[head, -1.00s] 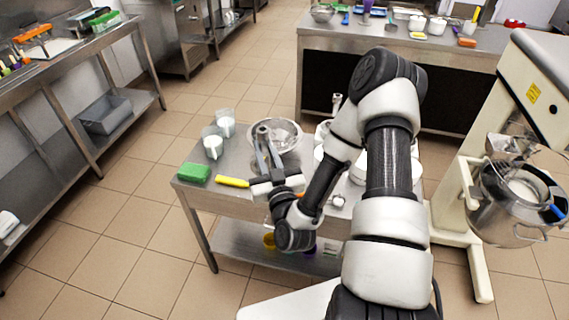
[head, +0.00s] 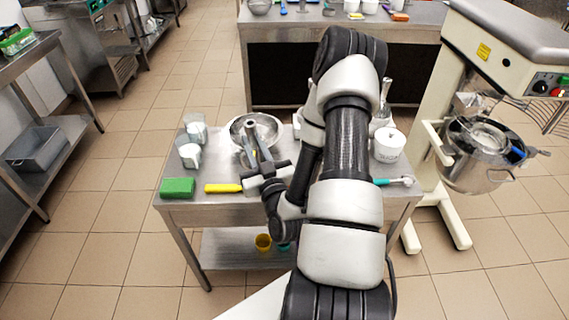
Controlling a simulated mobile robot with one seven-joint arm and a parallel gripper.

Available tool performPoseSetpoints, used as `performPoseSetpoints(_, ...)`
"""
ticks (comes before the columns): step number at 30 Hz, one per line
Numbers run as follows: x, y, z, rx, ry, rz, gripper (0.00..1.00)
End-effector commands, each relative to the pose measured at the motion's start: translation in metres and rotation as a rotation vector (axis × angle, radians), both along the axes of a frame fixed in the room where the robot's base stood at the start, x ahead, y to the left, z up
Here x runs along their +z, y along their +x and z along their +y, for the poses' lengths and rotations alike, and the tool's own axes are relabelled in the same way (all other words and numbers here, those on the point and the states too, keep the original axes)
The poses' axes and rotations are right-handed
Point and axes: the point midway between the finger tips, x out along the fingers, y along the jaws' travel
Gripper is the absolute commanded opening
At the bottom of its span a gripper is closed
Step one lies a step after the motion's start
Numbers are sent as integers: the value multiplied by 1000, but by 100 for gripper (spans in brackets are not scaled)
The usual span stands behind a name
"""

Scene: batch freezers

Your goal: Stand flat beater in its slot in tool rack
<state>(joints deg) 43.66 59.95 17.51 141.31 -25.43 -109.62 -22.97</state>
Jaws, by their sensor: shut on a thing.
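My gripper (head: 257,156) is over the left part of the steel worktable, in front of the metal bowl. Its fingers are shut on a grey metal piece (head: 249,127), which looks like the flat beater. Its round upper end shows against the bowl; the rest is hidden or too small to tell. I cannot make out the tool rack or its slot. Upright metal shafts (head: 386,87) show behind my arm at the table's back, with their lower parts hidden.
The worktable (head: 195,212) carries a metal bowl (head: 273,127), measuring cups (head: 190,154), a green sponge (head: 177,187), a yellow-handled tool (head: 223,188) and a white tub (head: 390,143). A mixer (head: 437,120) with a steel bowl stands right. Clear floor lies left.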

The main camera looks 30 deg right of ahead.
Motion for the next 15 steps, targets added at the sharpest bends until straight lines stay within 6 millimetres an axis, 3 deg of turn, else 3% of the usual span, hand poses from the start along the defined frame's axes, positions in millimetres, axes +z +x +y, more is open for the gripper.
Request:
performPoseSetpoints(1,-14,-16,-32,-54,-5,0,0)
performPoseSetpoints(6,-29,-71,-114,-198,-1,1,0)
performPoseSetpoints(10,-34,-109,-153,-280,5,0,0)
performPoseSetpoints(15,-36,-135,-176,-335,8,-3,0)
